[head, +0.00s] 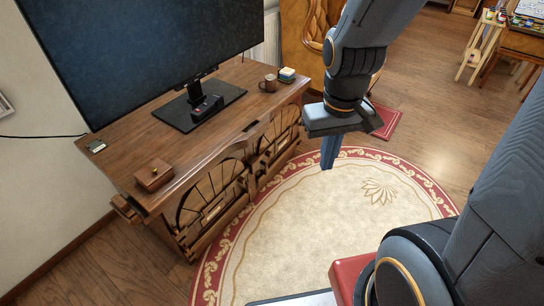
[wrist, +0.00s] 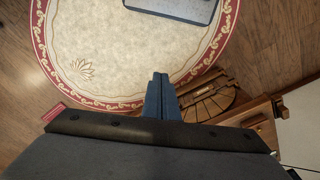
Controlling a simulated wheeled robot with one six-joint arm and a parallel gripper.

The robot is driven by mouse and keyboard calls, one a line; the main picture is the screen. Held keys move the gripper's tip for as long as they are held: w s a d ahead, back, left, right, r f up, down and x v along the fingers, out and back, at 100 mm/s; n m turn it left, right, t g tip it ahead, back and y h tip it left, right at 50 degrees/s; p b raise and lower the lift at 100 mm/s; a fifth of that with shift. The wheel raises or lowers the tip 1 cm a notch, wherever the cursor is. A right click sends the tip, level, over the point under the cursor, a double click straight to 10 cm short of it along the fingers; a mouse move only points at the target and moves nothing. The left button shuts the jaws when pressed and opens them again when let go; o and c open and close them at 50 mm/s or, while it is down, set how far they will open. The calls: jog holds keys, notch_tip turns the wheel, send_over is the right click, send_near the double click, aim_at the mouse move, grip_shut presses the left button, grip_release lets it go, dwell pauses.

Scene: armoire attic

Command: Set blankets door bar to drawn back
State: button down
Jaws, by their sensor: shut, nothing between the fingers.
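A brown wooden cabinet (head: 180,150) stands against the wall at left, with two fan-slatted doors on its front, a near door (head: 213,198) and a far door (head: 279,137). Small wooden pieces show on both doors; which is the blankets door, and how its bar stands, I cannot tell. In the wrist view a slatted door (wrist: 207,104) shows right of my fingers. My gripper (head: 328,166) hangs above the rug, right of the cabinet and apart from it. Its blue fingers are together and empty; they also show in the wrist view (wrist: 160,77).
A large monitor (head: 150,45), a mug (head: 269,83) and a small wooden box (head: 154,175) stand on the cabinet top. A round rug (head: 310,220) lies in front with open floor. A carved wooden piece (head: 305,30) stands behind my arm.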

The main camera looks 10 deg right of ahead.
jog(key=w+d+f+n+t+y+b, duration=0.15)
jog(key=w+f+n+t+b, duration=0.35)
jog(key=w+f+b, duration=0.75)
jog(key=w+d+f+n+t+b, duration=0.25)
jog(key=w+f+n+b, duration=0.45)
jog(key=w+f, duration=1)
jog(key=n+t+y+b, duration=0.75)
jog(key=n+b, duration=0.45)
jog(key=b, duration=0.8)
send_near(264, 155)
jog(key=v, duration=0.5)
jog(key=shift+w+d+f, duration=0.1)
jog(key=shift+w+f, duration=0.1)
jog(key=b+x, duration=0.4)
jog(key=x, duration=0.6)
jog(key=shift+b, duration=0.3)
jog(key=shift+r, duration=0.1)
